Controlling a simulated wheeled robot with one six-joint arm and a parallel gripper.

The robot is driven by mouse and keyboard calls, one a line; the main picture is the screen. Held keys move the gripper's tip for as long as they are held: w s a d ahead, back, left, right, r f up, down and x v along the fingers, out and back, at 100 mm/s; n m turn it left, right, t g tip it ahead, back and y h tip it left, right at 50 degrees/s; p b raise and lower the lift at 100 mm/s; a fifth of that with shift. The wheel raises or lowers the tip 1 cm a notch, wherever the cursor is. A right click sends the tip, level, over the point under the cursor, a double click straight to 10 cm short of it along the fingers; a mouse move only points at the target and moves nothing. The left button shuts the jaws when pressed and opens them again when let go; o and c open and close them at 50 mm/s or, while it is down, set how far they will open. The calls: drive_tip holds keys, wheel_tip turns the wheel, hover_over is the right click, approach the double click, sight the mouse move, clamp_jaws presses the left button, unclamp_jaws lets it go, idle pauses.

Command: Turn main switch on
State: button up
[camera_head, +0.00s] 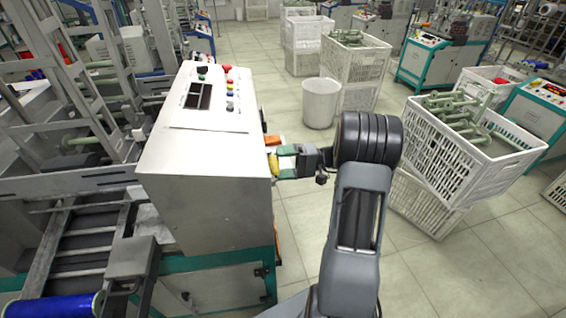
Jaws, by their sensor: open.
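A pale grey machine cabinet (205,165) stands left of the centre. My gripper (281,161) is at its right side face, pointing left, with green-tipped fingers spread apart. A small yellow part (273,166) shows at the cabinet side, right by the fingertips. It may be the main switch, but it is partly hidden, and I cannot tell whether the fingers touch it or how it is turned. An orange part (272,140) sticks out just above my gripper on the same side.
The cabinet's sloped top has a control panel with a dark display (198,96) and coloured buttons (230,88). A white bin (321,103) stands behind my arm. A white crate of green bobbins (470,150) is at the right. Tiled floor is free at the lower right.

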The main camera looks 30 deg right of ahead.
drive_tip(key=shift+w+a, duration=0.1)
drive_tip(key=shift+a, duration=0.2)
idle(0.4)
drive_tip(key=shift+w+a, duration=0.2)
drive_tip(key=shift+a, duration=0.5)
drive_tip(key=shift+a, duration=0.1)
drive_tip(key=shift+c, duration=0.4)
drive_tip(key=c, duration=1.2)
